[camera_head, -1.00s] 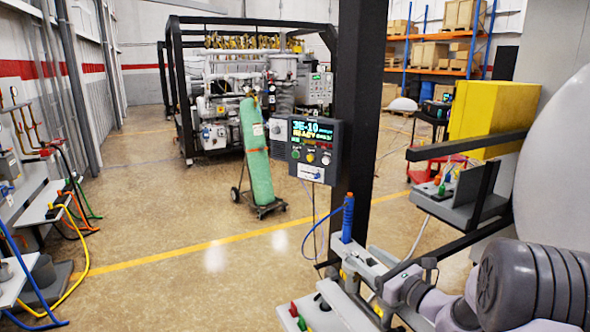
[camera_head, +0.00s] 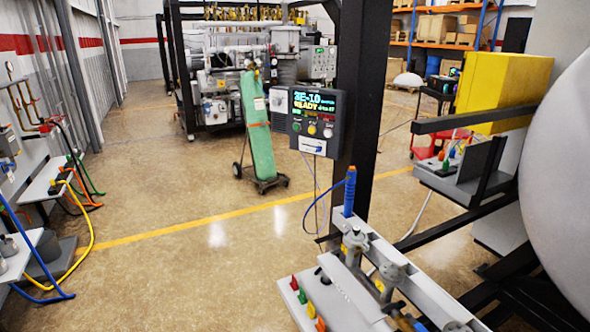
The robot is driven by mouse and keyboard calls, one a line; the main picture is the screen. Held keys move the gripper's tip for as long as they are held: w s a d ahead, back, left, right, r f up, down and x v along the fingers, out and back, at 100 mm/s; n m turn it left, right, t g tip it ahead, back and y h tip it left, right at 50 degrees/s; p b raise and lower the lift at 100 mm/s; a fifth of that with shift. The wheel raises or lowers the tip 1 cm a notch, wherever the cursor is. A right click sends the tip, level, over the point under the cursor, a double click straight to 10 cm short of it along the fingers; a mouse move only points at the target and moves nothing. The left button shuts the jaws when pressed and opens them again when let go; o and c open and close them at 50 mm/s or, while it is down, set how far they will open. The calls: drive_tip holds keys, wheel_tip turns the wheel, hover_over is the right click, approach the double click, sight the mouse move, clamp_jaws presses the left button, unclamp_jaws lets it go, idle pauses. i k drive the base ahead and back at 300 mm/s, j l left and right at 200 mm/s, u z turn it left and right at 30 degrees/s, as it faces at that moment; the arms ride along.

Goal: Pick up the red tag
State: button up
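The red tag (camera_head: 294,283) is a small red piece standing on the white ledge (camera_head: 285,292) at the bottom middle. It is the farthest in a short row with a green tag (camera_head: 302,297), a yellow tag (camera_head: 311,310) and an orange tag (camera_head: 320,324). Nothing covers the red tag. My gripper and arm are out of view.
Beside the ledge is a grey bench (camera_head: 352,300) with metal valve fittings and a blue upright piece (camera_head: 349,190). A black post with a control display (camera_head: 314,122) stands behind. A large grey rounded vessel (camera_head: 560,190) fills the right edge. Floor to the left is open.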

sight(294, 284)
drive_tip(key=i+j+u, duration=0.25)
drive_tip(key=i, duration=0.25)
drive_tip(key=i+j+u, duration=0.2)
drive_tip(key=i, duration=0.3)
drive_tip(key=i+j+u, duration=0.25)
drive_tip(key=i, duration=0.25)
